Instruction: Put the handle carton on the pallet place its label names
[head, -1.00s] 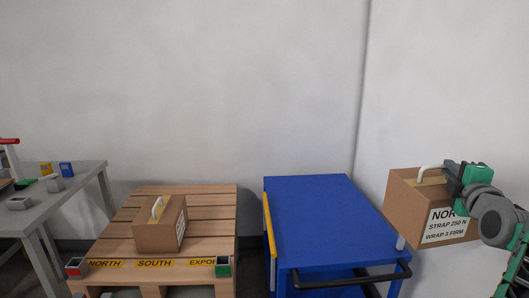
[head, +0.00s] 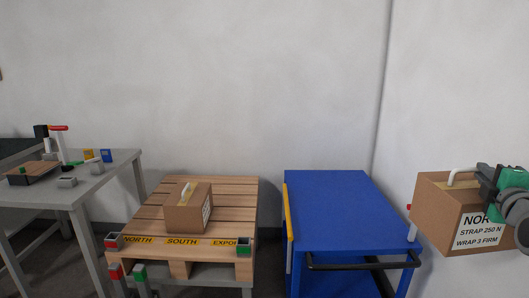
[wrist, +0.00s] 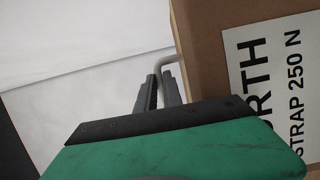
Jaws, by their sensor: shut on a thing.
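My gripper (wrist: 160,92) is shut on the white handle of a brown carton (head: 432,215), held up at the right of the head view, beside the blue cart. Its label reads NORTH, STRAP 250 N, WRAP 3 FIRM; the carton also shows in the wrist view (wrist: 205,45). The wooden pallet (head: 230,190) stands left of the cart, with yellow place labels along its front edge: NORTH (head: 138,240), SOUTH (head: 182,241) and a partly hidden EXPO… label (head: 223,242). Another handled carton (head: 186,210) stands on the pallet, behind the SOUTH label.
The blue cart (head: 335,205) has a bare top and a dark handle (head: 350,267). A grey table (head: 110,180) with small items stands at the left. Small red (head: 113,240) and green (head: 243,247) blocks sit at the pallet's front corners. A wall closes the back.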

